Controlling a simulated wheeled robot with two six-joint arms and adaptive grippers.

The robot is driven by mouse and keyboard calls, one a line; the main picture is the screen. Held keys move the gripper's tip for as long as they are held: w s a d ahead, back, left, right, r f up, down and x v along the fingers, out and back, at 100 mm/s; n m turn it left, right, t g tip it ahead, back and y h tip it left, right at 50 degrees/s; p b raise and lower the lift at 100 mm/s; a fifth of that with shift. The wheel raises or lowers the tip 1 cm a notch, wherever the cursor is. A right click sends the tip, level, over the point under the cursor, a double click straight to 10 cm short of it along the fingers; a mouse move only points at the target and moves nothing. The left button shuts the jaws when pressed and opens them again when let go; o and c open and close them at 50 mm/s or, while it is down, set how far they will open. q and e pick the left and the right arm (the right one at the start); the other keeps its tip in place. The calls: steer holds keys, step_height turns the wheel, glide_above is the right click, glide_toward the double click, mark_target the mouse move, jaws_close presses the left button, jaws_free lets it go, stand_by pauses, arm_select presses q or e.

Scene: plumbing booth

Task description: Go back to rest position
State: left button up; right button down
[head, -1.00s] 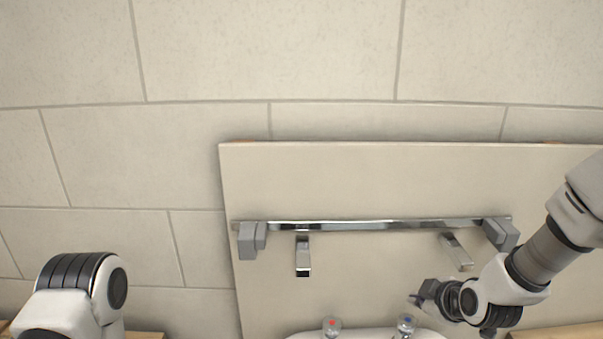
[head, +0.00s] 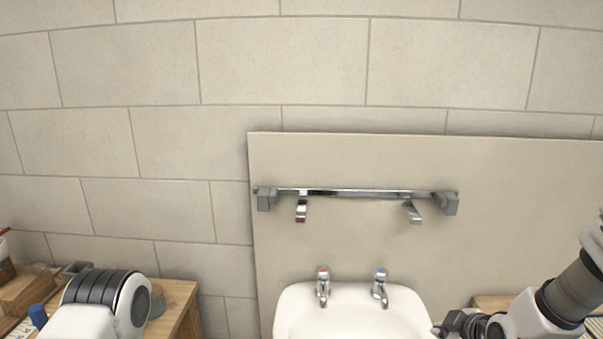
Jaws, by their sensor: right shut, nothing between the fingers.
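My right gripper (head: 447,329) is at the lower right, beside the right rim of the white sink (head: 295,300). It is shut and empty. My right arm comes in from the right edge. At the lower left only a grey and black joint of my left arm shows, and the left gripper is out of the picture. The sink has a red-marked tap (head: 322,287) on the left and a blue-marked tap (head: 380,287) on the right. My right gripper is apart from both taps.
A chrome rail (head: 355,193) with grey end blocks and two hanging levers is mounted on the beige panel (head: 500,170). A wooden bench (head: 178,300) with wooden pieces stands at the left. Another wooden surface (head: 490,301) lies behind my right arm. The wall above is bare.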

steer(key=s+f+g, duration=0.3)
steer(key=s+f, duration=0.1)
steer(key=f, duration=0.7)
steer(key=s+a+f+m+g, duration=0.1)
steer(key=s+f+m+g, duration=0.2)
steer(key=s, duration=1)
steer(key=s+a+f+m+g+h, duration=0.1)
steer(key=s+f+m+g, duration=0.2)
steer(key=s+f+m, duration=0.5)
steer(key=s+f, duration=0.4)
steer(key=f, duration=0.1)
steer(key=shift+s+a+f, duration=0.25)
steer(key=shift+s+f, duration=0.1)
steer(key=shift+s, duration=0.05)
